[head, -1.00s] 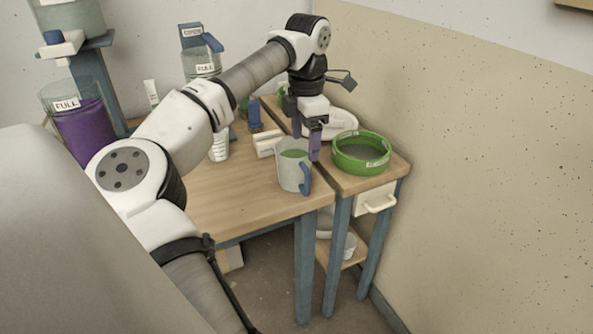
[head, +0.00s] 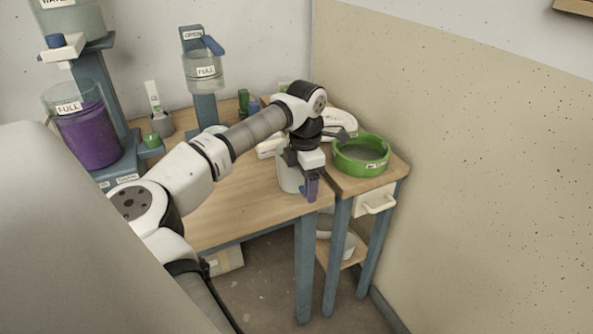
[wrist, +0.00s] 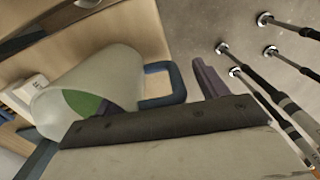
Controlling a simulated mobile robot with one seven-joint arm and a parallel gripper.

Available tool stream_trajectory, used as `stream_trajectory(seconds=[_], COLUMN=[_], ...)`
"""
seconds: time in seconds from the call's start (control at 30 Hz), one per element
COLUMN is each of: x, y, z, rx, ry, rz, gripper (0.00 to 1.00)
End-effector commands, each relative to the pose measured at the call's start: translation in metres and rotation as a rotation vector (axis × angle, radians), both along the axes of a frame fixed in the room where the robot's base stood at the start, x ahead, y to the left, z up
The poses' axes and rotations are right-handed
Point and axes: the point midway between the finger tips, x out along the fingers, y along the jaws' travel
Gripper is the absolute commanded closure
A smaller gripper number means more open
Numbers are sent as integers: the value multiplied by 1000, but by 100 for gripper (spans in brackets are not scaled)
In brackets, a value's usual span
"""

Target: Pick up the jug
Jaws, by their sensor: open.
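The jug (head: 287,178) is a pale, see-through vessel with a blue handle, standing near the front corner of the wooden table. My gripper partly hides it in the head view. In the wrist view the jug (wrist: 112,76) shows large, with green inside and its blue handle (wrist: 172,88) turned toward my gripper. My gripper (head: 309,187) is open and empty, down at the handle side of the jug. One purple finger shows just beyond the handle in the wrist view, with a small gap.
A green sieve-like ring (head: 361,155) sits on the narrow side table at the right, close to my gripper. A purple-filled bucket (head: 93,135) marked FULL and a clear one (head: 204,72) stand at the left and back. The table's middle (head: 240,195) is bare.

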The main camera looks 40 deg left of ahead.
Motion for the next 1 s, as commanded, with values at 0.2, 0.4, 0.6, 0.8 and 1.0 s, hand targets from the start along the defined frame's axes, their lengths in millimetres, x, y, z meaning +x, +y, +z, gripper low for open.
stream_trajectory(seconds=[0.2, 0.4, 0.6, 0.8, 1.0], x=[0, 0, 0, 0, 0], y=[0, 0, 0, -1, -1], z=[0, 1, 0, 1, 1], rx=[0, 0, -1, -1, -3], ry=[0, 0, 0, 0, 1], rz=[0, 0, 0, -1, -1], gripper=[43, 70, 96, 100, 100])
